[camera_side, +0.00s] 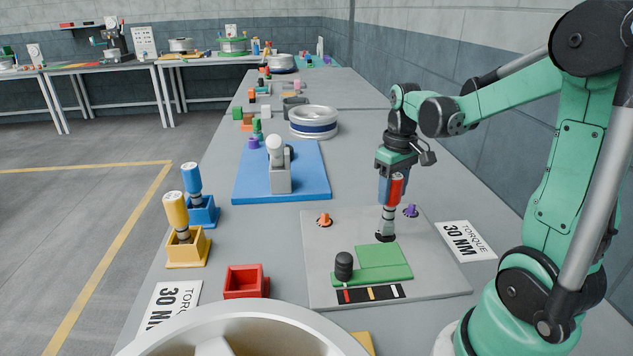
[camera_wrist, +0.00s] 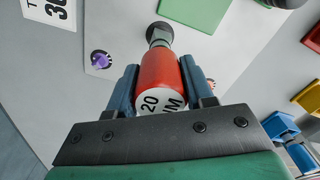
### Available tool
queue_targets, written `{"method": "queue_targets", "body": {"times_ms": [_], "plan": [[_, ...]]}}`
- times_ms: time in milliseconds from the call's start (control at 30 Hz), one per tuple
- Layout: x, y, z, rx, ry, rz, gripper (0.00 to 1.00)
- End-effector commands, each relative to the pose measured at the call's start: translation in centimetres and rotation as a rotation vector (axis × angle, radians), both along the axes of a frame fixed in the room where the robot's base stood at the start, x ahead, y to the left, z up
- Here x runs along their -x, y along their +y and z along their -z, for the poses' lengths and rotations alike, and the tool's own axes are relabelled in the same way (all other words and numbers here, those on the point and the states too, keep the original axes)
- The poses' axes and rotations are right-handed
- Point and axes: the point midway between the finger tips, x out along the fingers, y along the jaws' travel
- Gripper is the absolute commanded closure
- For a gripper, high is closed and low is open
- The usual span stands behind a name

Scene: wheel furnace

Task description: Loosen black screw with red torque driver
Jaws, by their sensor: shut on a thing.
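My gripper (camera_side: 392,180) is shut on the red torque driver (camera_side: 395,192) and holds it nearly upright, tip down, over the grey plate (camera_side: 317,280). In the wrist view the red driver (camera_wrist: 162,80), marked 20 NM, sits between the blue fingers of my gripper (camera_wrist: 160,90). The driver's dark tip (camera_side: 385,236) is at the plate, behind the green pad. The black screw is not distinct there; the tip hides that spot, and I cannot tell whether it is seated on a screw. An orange screw (camera_side: 324,220) and a purple screw (camera_side: 411,211) stand on the plate.
A blue board (camera_side: 250,186) with a grey fixture lies behind. A large white wheel (camera_side: 270,325) fills the front.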

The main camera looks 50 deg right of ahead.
Motion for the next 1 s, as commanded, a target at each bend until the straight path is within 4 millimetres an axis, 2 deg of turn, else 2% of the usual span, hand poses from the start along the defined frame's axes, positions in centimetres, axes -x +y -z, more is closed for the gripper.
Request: {"method": "queue_targets", "body": {"times_ms": [333,367,467,500,833,1000], "plan": [[0.0,0.0,0.7,0.0,0.0,0.0,1.0],[0.0,0.0,0.7,0.0,0.0,0.0,0.51],[0.0,0.0,0.7,0.0,0.0,0.0,0.22],[0.0,0.0,0.7,0.0,0.0,0.0,0.17],[0.0,0.0,0.5,0.0,0.0,0.0,0.17],[0.0,0.0,-1.2,0.0,0.0,0.0,0.17]]}}
